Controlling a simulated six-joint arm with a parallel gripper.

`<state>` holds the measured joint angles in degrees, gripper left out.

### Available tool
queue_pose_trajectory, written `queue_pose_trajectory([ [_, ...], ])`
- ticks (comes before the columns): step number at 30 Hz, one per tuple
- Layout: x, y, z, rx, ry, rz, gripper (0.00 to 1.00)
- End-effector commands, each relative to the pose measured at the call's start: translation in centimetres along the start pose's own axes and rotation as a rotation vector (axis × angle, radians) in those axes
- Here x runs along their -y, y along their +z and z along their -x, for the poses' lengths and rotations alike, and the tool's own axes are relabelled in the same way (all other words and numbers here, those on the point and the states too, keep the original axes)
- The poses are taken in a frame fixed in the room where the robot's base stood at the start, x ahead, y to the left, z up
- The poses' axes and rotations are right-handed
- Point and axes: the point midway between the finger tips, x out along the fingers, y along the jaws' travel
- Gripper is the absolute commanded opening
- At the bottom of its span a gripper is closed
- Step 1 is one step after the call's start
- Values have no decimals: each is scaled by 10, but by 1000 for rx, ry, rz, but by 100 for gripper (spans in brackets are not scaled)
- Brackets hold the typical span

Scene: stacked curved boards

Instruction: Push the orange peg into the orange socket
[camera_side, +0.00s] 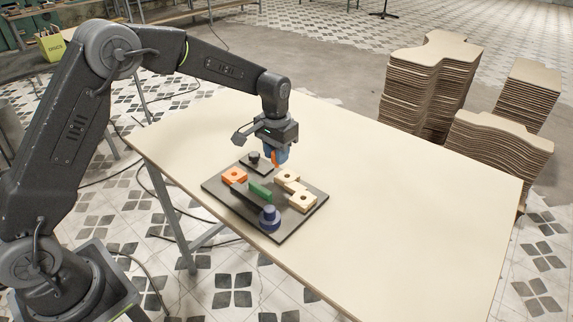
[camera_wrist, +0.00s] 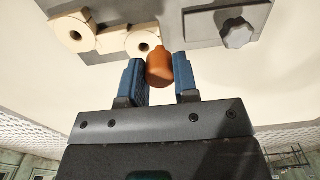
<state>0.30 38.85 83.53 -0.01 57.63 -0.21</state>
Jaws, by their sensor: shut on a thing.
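My gripper (camera_side: 275,158) is above the back part of a dark board (camera_side: 222,197) on the table. It is shut on the orange peg (camera_side: 275,157), which is held upright above the board. In the wrist view the orange peg (camera_wrist: 160,68) sits between the two blue fingers of my gripper (camera_wrist: 160,78). The orange socket (camera_side: 234,176), a block with a hole in its top, is on the board's left part, left of my gripper and apart from the peg. The orange socket cannot be seen in the wrist view.
Cream blocks with holes (camera_side: 303,201) stand at the board's right. A green block (camera_side: 260,191) and a blue round knob (camera_side: 270,217) are nearer the front. A small plate with a dark knob (camera_side: 254,158) lies behind. The table's right side (camera_side: 400,200) is clear.

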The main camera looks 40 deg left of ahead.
Motion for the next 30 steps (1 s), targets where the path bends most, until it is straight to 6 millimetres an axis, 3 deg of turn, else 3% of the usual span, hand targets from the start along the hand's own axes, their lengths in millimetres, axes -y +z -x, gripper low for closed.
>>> queue_pose_trajectory([
  [6,57,41,31,-2,0,6,0],
  [12,83,68,44,-1,0,3,0],
  [20,86,73,33,2,0,-1,0],
  [30,86,73,1,2,0,0,0],
])
